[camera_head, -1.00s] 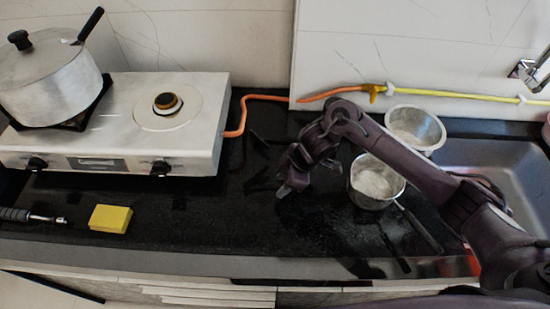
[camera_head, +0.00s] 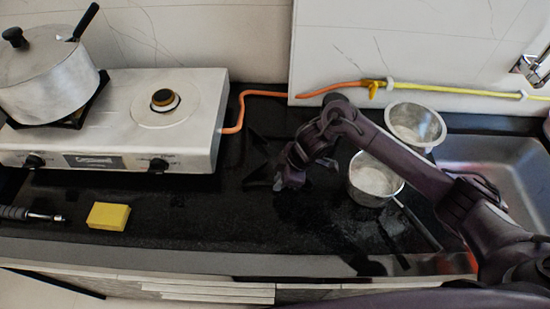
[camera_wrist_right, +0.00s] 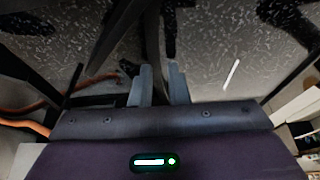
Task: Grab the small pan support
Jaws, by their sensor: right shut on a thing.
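The small pan support (camera_head: 258,176) is a black metal frame on the dark countertop, just right of the stove. It blends into the counter in the head view, so its outline is only partly clear. My right gripper (camera_head: 280,182) is low at its right side. In the right wrist view the gripper's fingers (camera_wrist_right: 159,84) are shut on a black bar of the pan support (camera_wrist_right: 118,40). Other bars spread out beyond and beside the fingers. I cannot tell whether the support is lifted off the counter. My left gripper is not in view.
The white stove (camera_head: 115,145) stands left with a large pot (camera_head: 45,75) on it. An orange hose (camera_head: 241,108) runs behind the support. A small saucepan (camera_head: 374,180), a metal bowl (camera_head: 415,125) and the sink (camera_head: 490,165) are right. A yellow sponge (camera_head: 108,216) lies front left.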

